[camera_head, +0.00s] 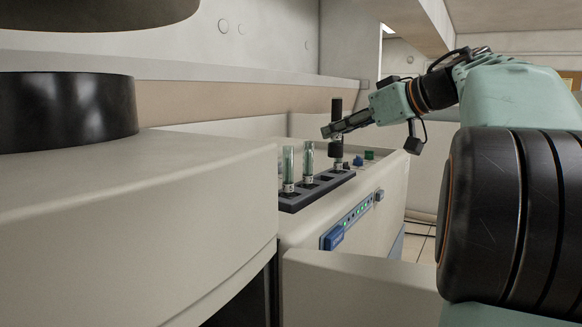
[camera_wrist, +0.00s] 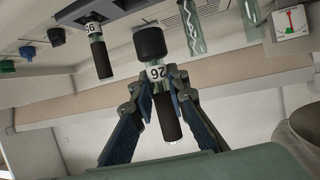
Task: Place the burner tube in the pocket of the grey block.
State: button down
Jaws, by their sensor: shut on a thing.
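My gripper (camera_head: 334,130) is shut on the burner tube (camera_head: 336,105), which it holds upright above the grey block (camera_head: 290,203). The tube has a slim black upper part and a thicker black lower end. In the wrist view, which is upside down, my gripper (camera_wrist: 160,85) grips the tube (camera_wrist: 151,41) near a white label with two digits. The lower end hangs apart from the block (camera_wrist: 108,12). The block is dark grey with a row of pockets. Two clear glass tubes (camera_head: 288,166) and (camera_head: 308,160) stand in it, and dark empty pockets show between and beyond them.
Another labelled black-ended tube (camera_wrist: 98,52) stands in the block close to the held one. Small blue and green knobs (camera_head: 369,155) sit on the bench beyond the block. A large beige housing (camera_head: 150,195) fills the left foreground. A wall lies behind the bench.

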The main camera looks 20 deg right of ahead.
jog(key=w+f, duration=0.1)
jog(key=f, duration=0.1)
jog(key=w+f, duration=0.2)
jog(key=f, duration=0.1)
jog(key=w+f+b, duration=0.1)
jog(key=f, duration=0.2)
jog(key=shift+w+a, duration=0.25)
jog(key=shift+w, duration=0.1)
jog(key=shift+s+f, duration=0.1)
jog(key=shift+f, duration=0.25)
jog(key=shift+f, duration=0.15)
jog(key=c, duration=1.9)
grip_release()
jog(key=shift+s+d+r, duration=0.15)
jog(key=shift+s+r, duration=0.1)
jog(key=v, duration=1.1)
jog(key=shift+s, duration=0.2)
